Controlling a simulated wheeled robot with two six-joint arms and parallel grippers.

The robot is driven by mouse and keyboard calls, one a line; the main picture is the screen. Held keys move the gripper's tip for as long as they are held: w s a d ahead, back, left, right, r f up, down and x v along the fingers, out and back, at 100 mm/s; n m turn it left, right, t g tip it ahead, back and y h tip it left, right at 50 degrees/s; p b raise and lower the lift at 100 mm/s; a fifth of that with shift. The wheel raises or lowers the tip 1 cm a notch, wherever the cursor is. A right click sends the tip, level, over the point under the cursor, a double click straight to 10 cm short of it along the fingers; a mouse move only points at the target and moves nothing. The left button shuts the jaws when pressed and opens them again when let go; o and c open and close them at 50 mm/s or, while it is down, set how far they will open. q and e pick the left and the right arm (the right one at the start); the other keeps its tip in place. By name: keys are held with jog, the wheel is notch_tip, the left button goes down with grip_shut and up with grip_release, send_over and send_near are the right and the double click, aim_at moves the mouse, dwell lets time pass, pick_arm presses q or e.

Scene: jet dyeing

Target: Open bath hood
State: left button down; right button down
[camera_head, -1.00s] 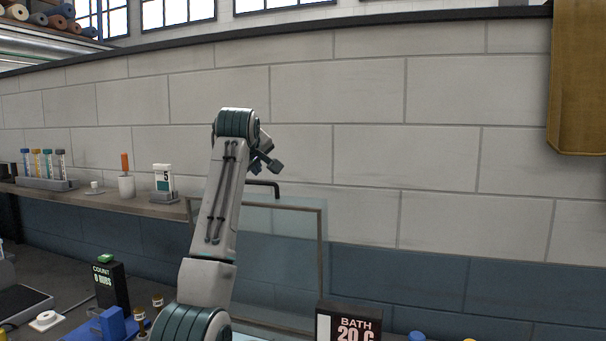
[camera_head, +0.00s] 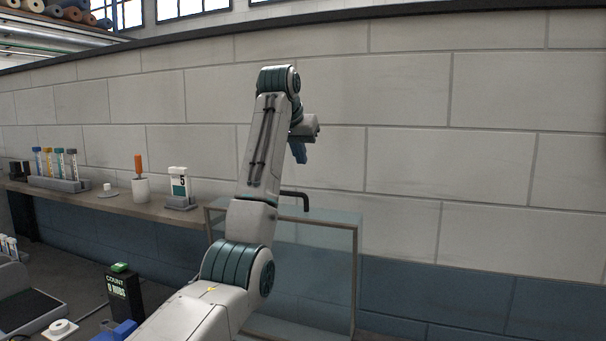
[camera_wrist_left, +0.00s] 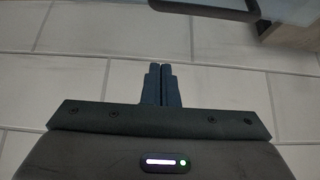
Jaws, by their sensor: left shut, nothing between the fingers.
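The bath hood (camera_head: 318,238) is a clear glass panel in a thin brown-grey frame, standing in front of the wall right of the shelf. A black bent handle (camera_head: 305,194) sticks up at its top edge. My left arm hides part of the hood's left side. My left gripper (camera_head: 300,155) points down above the handle, apart from it in the picture. In the left wrist view its two dark fingers (camera_wrist_left: 162,72) are together and empty against wall tiles. A dark bar (camera_wrist_left: 205,8), possibly the handle, crosses that view's top right. My right gripper is not in view.
A shelf (camera_head: 110,200) on the left bears a rack of vials (camera_head: 60,182), a cup with an orange-handled tool (camera_head: 140,188) and a card marked 5 (camera_head: 180,186). A counter display (camera_head: 122,292) stands at lower left. The tiled wall (camera_head: 480,150) is bare on the right.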

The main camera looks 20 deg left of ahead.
pick_arm(q)
jog(key=p, duration=0.5)
send_over(300, 209)
jog(key=w, duration=0.4)
notch_tip(300, 209, down, 6)
jog(key=f, duration=0.1)
jog(key=s, duration=0.2)
jog(key=s+p, duration=0.1)
jog(key=shift+s+d+f, duration=0.1)
jog(key=shift+s+f, duration=0.1)
jog(key=shift+s, duration=0.15)
jog(key=shift+s+f, duration=0.15)
jog(key=shift+s, duration=0.2)
jog(key=shift+f, duration=0.1)
